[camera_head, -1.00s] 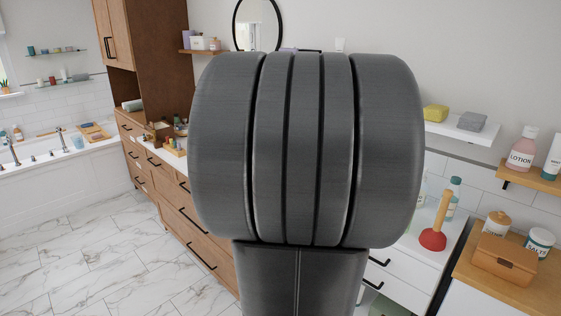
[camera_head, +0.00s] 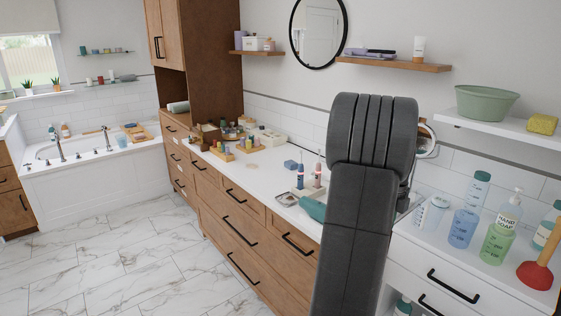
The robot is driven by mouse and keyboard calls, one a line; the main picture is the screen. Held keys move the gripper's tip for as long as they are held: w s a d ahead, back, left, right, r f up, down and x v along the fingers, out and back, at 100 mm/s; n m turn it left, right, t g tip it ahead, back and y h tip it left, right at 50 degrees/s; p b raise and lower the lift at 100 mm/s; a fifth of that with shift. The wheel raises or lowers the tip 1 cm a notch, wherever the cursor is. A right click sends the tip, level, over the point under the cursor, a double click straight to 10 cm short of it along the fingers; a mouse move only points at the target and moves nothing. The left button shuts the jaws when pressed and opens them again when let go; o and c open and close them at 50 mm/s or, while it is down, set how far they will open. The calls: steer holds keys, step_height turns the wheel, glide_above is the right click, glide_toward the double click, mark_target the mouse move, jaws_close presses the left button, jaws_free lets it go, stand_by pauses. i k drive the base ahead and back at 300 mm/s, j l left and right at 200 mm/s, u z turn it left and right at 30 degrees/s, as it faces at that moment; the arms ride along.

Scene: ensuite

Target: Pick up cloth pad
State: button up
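I cannot clearly identify the cloth pad. A small flat beige piece (camera_head: 252,166) lies on the white counter, left of the middle of the picture, but it is too small to tell whether it is cloth. A small blue block-like item (camera_head: 291,165) lies farther right on the same counter. My dark grey arm stands upright right of the middle and hides part of the counter and wall behind it. My gripper's fingers do not show, so I cannot see whether it holds anything.
The long wooden cabinet's white counter (camera_head: 226,161) holds several bottles and trays. A teal bottle (camera_head: 312,208) lies near its front edge. Bottles and a red plunger (camera_head: 535,275) stand on the right unit. The marble floor (camera_head: 150,260) at left is clear.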

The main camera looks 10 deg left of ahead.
mark_target(290, 164)
steer(key=i+j, duration=0.2)
steer(key=j, duration=0.15)
steer(key=i+j, duration=0.2)
steer(key=j, duration=0.2)
steer(key=i+j+z, duration=0.1)
steer(key=i+j, duration=0.35)
steer(key=j, duration=0.3)
steer(key=i+j, duration=0.2)
steer(key=j, duration=0.2)
steer(key=i+j, duration=0.15)
steer(key=i, duration=0.2)
steer(key=i+j+z, duration=0.1)
steer(key=i, duration=0.3)
steer(key=i+j, duration=0.2)
steer(key=i, duration=0.15)
